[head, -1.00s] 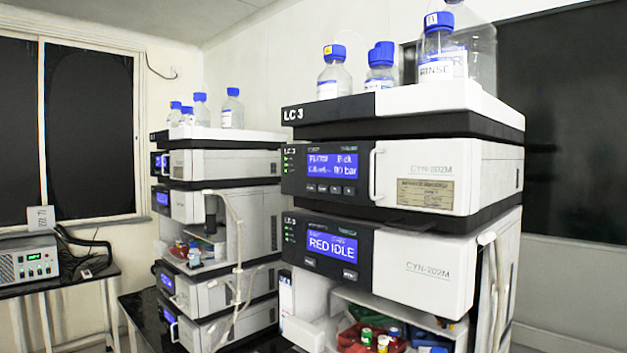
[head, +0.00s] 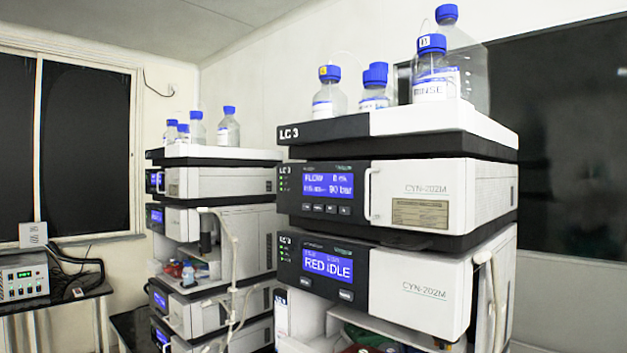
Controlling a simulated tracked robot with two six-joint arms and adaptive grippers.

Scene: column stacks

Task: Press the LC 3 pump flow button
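The LC 3 stack (head: 395,210) stands right of centre, with "LC 3" on its top tray. A white handle (head: 369,194) stands just right of the display. Below is a second module with a blue display (head: 328,265) reading "RED IDLE". Neither of my grippers is in view.
Several blue-capped bottles (head: 432,80) stand on the stack's top tray. A second, similar stack (head: 220,230) stands to the left behind it, with tubing down its side. A bench (head: 60,301) at far left carries a small instrument (head: 22,278). No obstacle shows before the pump's front panel.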

